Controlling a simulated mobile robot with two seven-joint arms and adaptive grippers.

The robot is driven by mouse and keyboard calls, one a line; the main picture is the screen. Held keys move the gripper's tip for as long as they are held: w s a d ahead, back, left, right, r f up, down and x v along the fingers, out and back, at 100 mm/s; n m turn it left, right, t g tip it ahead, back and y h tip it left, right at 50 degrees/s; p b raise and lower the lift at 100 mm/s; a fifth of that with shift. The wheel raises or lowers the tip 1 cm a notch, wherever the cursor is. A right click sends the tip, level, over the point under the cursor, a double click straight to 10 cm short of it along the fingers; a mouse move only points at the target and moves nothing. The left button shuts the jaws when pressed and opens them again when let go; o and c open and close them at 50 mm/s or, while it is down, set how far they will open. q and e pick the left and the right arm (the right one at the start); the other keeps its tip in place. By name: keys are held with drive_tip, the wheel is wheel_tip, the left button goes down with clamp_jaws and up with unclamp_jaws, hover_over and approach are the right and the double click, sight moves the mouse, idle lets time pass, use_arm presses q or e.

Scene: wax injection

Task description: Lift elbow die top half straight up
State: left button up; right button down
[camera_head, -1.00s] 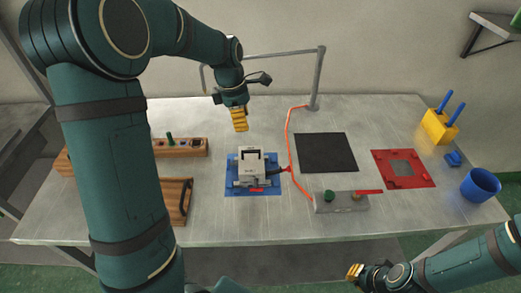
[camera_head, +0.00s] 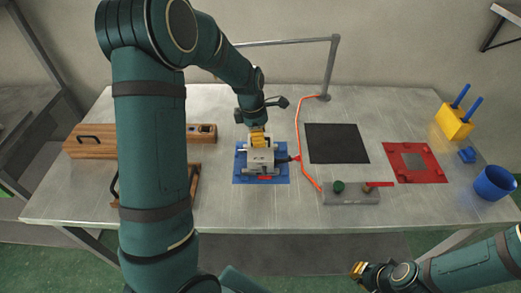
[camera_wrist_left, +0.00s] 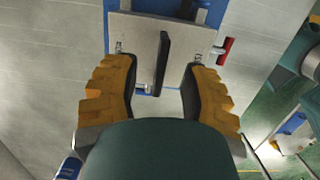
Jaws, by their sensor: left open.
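The grey elbow die (camera_head: 259,160) sits on a blue mat (camera_head: 280,177) near the middle of the table. Its top half (camera_wrist_left: 140,33) shows in the left wrist view with a dark upright handle (camera_wrist_left: 162,60). My left gripper (camera_head: 258,138) is just above the die. In the left wrist view its yellow fingers (camera_wrist_left: 160,75) are apart, one on each side of the handle, with gaps between. The fingers hide part of the die in the head view. My right gripper (camera_head: 358,269) is away from the die, in front of the table; its finger opening is too small to judge.
An orange-red cable (camera_head: 298,130) runs close to the die's right side, near a grey control box (camera_head: 350,197). A black mat (camera_head: 337,143) and a red frame (camera_head: 432,175) lie further right. Wooden blocks (camera_head: 93,150) stand left. A grey post (camera_head: 333,65) rises behind.

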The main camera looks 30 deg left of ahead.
use_arm(q)
wheel_tip(320, 180, down, 2)
drive_tip(key=shift+w+d+f, duration=0.1)
drive_tip(key=shift+d, duration=0.05)
clamp_jaws()
drive_tip(key=shift+r, duration=0.2)
